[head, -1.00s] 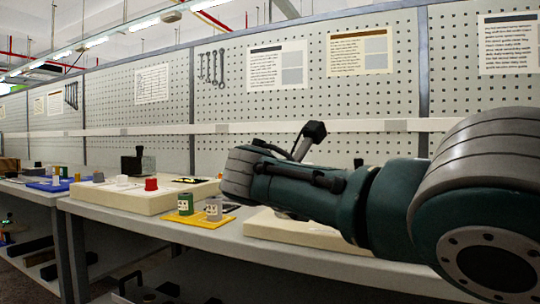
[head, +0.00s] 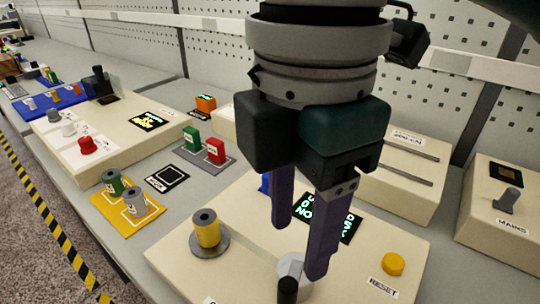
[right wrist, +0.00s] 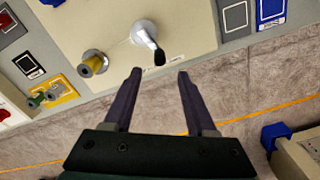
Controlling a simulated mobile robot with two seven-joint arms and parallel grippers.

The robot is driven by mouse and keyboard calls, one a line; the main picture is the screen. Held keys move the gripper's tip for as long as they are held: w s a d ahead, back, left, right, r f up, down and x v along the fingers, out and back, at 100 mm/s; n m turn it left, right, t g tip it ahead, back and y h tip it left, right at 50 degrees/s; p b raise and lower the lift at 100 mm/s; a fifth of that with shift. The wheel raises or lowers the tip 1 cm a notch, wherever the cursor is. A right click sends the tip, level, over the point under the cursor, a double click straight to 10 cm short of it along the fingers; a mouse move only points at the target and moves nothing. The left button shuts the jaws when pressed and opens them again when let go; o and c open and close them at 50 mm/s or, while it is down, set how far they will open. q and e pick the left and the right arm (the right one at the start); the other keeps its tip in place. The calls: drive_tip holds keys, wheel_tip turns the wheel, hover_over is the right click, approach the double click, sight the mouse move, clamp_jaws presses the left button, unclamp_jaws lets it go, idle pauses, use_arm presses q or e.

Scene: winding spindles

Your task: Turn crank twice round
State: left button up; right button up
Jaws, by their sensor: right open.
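The crank has a pale round hub and arm (head: 292,266) with a black handle (head: 287,290). It sits on the cream panel box (head: 180,262), near its front edge. My right gripper (head: 298,250) points down over this box, open and empty, with two purple fingers. In the right wrist view the crank hub (right wrist: 143,30) is whole and the black handle (right wrist: 159,56) lies just beyond the gap between the fingertips (right wrist: 159,72). A yellow spool on a grey spindle (head: 207,229) stands left of the crank. The display (head: 345,225) is partly hidden by my fingers.
A yellow RESET button (head: 393,263) is right of the crank. A cream box with slots (head: 408,185) and a MAINS switch box (head: 507,205) stand behind and right. Left are a yellow tray with spools (head: 130,222), green and red blocks, and another panel box (head: 105,178).

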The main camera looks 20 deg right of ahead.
sight(288, 284)
drive_tip(key=f, duration=0.9)
drive_tip(key=shift+s+a+f+b, duration=0.15)
drive_tip(key=shift+a+f+b, duration=0.15)
drive_tip(key=shift+b, duration=0.1)
drive_tip(key=shift+c, duration=0.2)
clamp_jaws()
